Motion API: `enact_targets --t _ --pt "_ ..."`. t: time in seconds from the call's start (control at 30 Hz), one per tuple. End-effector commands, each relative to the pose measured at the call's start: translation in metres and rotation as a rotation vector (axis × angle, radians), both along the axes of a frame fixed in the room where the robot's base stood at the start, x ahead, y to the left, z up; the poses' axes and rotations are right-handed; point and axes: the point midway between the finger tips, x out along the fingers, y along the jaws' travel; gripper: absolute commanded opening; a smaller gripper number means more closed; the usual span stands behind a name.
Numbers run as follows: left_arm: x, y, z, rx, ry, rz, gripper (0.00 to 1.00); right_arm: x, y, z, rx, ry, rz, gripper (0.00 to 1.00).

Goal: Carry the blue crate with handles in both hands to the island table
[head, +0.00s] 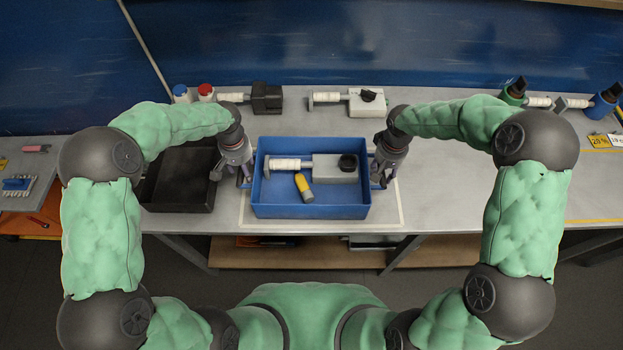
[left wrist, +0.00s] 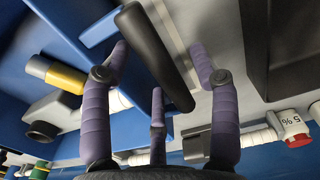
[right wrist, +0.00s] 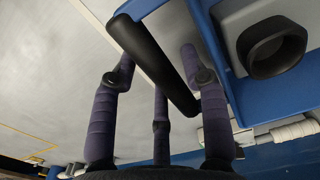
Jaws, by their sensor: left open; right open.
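The blue crate (head: 311,211) stands on the grey table inside a pale marked outline. It holds a grey device with a white coil (head: 335,168) and a yellow-and-grey cylinder (head: 303,187). My left gripper (head: 245,178) is open at the crate's left side. In the left wrist view its black handle (left wrist: 155,55) lies between the spread fingers. My right gripper (head: 378,178) is open at the crate's right side. In the right wrist view the other black handle (right wrist: 153,65) lies between its spread fingers. I cannot tell whether any finger touches a handle.
A black tray (head: 178,207) stands close on the crate's left. Behind are two devices with white coils (head: 266,98), (head: 362,102) and bottles with blue and red caps (head: 205,92). The table right of the crate is clear (head: 450,190). A side table (head: 25,215) with tools is at far left.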

Motion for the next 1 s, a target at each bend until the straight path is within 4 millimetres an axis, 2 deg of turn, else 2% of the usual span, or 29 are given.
enact_targets --t 0.37,0.53,0.6,1.0 --pt "-0.0002 -0.0001 -0.0041 0.000 0.000 0.000 0.61 0.0002 0.0000 -0.0038 0.001 -0.001 -0.001 0.45" --pt "-0.0002 -0.0001 -0.0040 0.000 0.001 0.000 0.16 0.0002 0.0000 -0.0037 0.001 -0.001 -0.001 0.00" --pt "-0.0002 -0.0001 -0.0040 0.000 0.001 0.000 0.00 0.0002 0.0000 -0.0037 0.000 -0.001 -0.001 0.00" --pt "0.0007 0.0002 -0.0009 0.000 -0.002 0.001 0.00 0.0010 -0.0002 -0.0007 0.000 -0.003 -0.001 0.00"
